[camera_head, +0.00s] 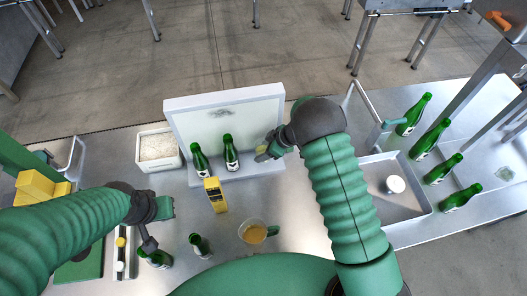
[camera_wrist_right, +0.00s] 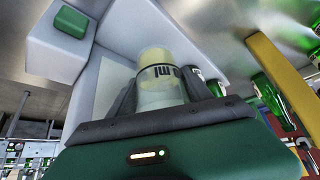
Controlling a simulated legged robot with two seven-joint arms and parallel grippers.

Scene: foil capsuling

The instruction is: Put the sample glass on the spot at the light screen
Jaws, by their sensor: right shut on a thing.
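My right gripper (camera_head: 270,148) is shut on the sample glass (camera_head: 262,154), at the right end of the light screen (camera_head: 215,118). In the right wrist view the sample glass (camera_wrist_right: 160,88) sits between the dark fingers, with dark print on its side and pale yellowish content. The white screen stands upright with a low ledge at its foot. The glass is by the ledge's right part; I cannot tell whether it touches it. The spot itself cannot be made out. My left gripper (camera_head: 155,222) is over the left front of the table, its jaw opening unclear.
Two green bottles (camera_head: 231,152) stand at the screen, left of the glass. A yellow box (camera_head: 215,196), a jug of amber liquid (camera_head: 254,233) and another green bottle (camera_head: 200,246) stand in front. A white tub (camera_head: 158,165) is left, a metal tray (camera_head: 378,203) right.

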